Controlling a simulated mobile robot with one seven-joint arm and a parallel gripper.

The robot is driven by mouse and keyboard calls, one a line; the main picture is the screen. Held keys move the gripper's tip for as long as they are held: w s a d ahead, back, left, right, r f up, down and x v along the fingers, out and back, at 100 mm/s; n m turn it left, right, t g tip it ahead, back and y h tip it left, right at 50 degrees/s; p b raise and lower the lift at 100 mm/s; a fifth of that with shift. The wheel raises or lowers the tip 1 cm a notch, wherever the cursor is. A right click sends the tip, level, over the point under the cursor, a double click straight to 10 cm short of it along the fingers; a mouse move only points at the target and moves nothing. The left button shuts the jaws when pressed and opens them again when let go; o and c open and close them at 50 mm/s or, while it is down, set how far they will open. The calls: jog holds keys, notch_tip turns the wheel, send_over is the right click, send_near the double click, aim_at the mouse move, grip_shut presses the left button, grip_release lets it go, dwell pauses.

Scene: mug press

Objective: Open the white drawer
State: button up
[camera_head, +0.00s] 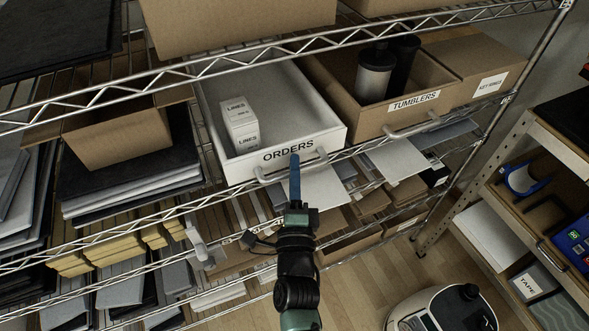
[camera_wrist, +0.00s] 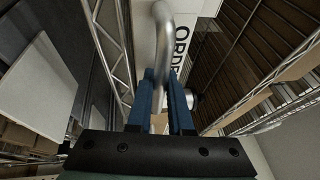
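The white drawer (camera_head: 318,112) has an ORDERS label on its front and stands on a middle wire shelf, its open top facing up. Its grey arched handle (camera_head: 272,176) sticks out from the front below the label. In the wrist view the handle (camera_wrist: 162,25) curves down to between my gripper's blue fingers. The exact contact is partly hidden by the fingers.
A white LINES box (camera_head: 240,125) stands inside the drawer. A cardboard TUMBLERS bin (camera_head: 425,101) with dark cups is on the right. Metal shelf rails run close around my gripper. At lower right are a round floor machine (camera_head: 440,308) and another shelf unit.

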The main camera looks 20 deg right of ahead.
grip_shut()
jog(key=shift+s+f, duration=0.1)
dwell(1.2)
